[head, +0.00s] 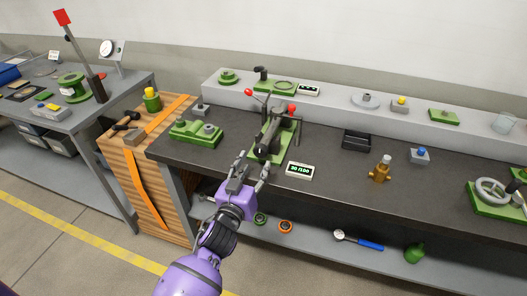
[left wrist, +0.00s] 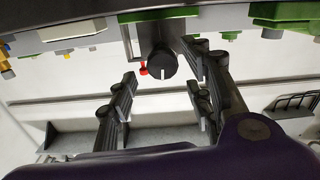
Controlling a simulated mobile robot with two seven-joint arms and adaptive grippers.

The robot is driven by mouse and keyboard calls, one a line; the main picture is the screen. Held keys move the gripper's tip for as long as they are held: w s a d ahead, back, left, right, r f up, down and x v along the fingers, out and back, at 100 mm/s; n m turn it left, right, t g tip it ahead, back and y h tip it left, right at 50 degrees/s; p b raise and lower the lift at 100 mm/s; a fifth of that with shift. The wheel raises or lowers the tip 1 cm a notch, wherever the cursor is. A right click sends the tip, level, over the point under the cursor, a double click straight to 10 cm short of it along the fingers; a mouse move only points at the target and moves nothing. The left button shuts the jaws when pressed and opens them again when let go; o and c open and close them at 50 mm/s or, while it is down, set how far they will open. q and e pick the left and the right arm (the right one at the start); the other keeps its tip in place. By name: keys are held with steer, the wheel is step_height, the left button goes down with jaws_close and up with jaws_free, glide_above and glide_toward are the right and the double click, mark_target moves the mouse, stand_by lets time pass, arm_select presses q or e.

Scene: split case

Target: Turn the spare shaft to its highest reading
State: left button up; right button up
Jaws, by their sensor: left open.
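A green-based device (head: 270,140) with a dark body and red-tipped levers stands near the middle of the dark workbench. A small display (head: 299,170) beside it appears to read 30/100, though the first digit is hard to read. My left gripper (head: 252,167) is open at the device's front side. In the left wrist view a round black shaft end or knob (left wrist: 162,63) with a pale mark shows beyond and between the open fingers (left wrist: 160,80). I cannot tell whether they touch it. I cannot tell for sure which part is the spare shaft. My right gripper is out of view.
A green fixture (head: 197,133) lies left of the device, and a black tray (head: 356,139) and brass fitting (head: 380,170) lie to the right. A grey raised shelf (head: 330,101) runs behind. Below is a lower shelf with a blue-handled tool (head: 368,244).

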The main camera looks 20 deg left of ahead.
mark_target(261, 155)
arm_select(q)
steer(key=shift+d+r, duration=0.1)
steer(key=shift+r, duration=0.2)
steer(key=shift+w+n, duration=0.25)
steer(key=shift+n, duration=0.05)
steer(key=w, duration=0.7)
steer(key=shift+w+d, duration=0.15)
steer(key=shift+f, duration=0.1)
steer(key=c, duration=1.1)
